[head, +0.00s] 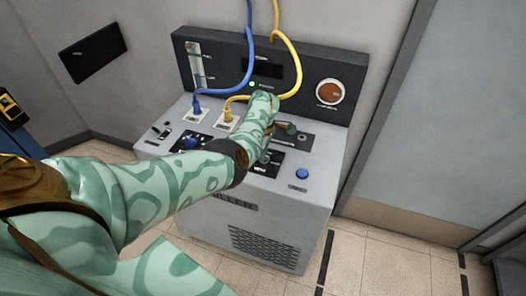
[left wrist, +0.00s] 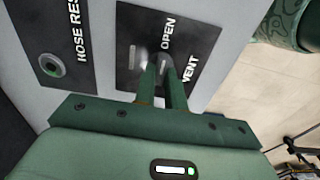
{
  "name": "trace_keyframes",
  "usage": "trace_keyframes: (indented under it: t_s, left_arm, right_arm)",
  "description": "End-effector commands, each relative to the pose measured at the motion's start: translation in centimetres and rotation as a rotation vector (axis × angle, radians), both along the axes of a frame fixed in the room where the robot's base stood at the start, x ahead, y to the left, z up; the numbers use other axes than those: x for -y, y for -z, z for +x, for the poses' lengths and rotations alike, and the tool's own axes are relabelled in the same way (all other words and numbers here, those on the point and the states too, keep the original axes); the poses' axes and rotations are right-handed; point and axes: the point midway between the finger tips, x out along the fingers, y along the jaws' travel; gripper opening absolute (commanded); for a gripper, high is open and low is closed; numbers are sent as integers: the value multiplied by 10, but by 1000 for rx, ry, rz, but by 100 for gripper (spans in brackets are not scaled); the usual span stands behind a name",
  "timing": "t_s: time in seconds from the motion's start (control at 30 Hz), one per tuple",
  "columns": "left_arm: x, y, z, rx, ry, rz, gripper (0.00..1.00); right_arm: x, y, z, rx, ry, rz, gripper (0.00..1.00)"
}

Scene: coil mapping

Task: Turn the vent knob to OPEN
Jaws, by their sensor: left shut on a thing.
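The vent panel (left wrist: 127,78) is a dark plate in the left wrist view, with white VENT and OPEN lettering to the right of the knob. The vent knob (left wrist: 142,56) is a pale metallic piece, partly hidden by the fingers. My left gripper (left wrist: 161,76) is shut on it, its two narrow green fingers close together. In the head view my left arm reaches over the console (head: 240,200), and its hand covers the knob. The knob's exact setting cannot be read. My right gripper is not in view.
A hose reset button (left wrist: 50,65) sits left of the vent panel in the left wrist view. A blue cable (head: 247,60) and a yellow cable (head: 292,60) hang into the console close to my arm. A red round button (head: 329,92) is at right. Floor is clear at right.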

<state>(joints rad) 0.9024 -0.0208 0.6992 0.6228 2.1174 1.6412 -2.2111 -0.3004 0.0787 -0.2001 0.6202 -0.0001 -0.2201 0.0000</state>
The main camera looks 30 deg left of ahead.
Motion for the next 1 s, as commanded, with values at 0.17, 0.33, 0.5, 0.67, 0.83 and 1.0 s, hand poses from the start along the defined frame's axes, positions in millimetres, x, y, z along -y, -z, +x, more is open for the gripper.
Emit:
trace_keyframes:
  t_s: [0.17,0.33,0.5,0.67,0.83,1.0]
  left_arm:
    - [0,1,0,-1,9,1,0]
    - [0,1,0,-1,9,1,0]
    - [0,1,0,-1,8,1,34]
    - [0,0,0,0,7,1,34]
    - [0,-5,0,1,6,1,34]
    - [0,-38,1,4,6,1,34]
  right_arm:
    - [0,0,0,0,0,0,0]
    - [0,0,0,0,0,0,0]
    - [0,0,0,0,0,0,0]
    - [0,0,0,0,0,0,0]
    - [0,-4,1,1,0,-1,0]
    - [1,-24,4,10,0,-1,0]
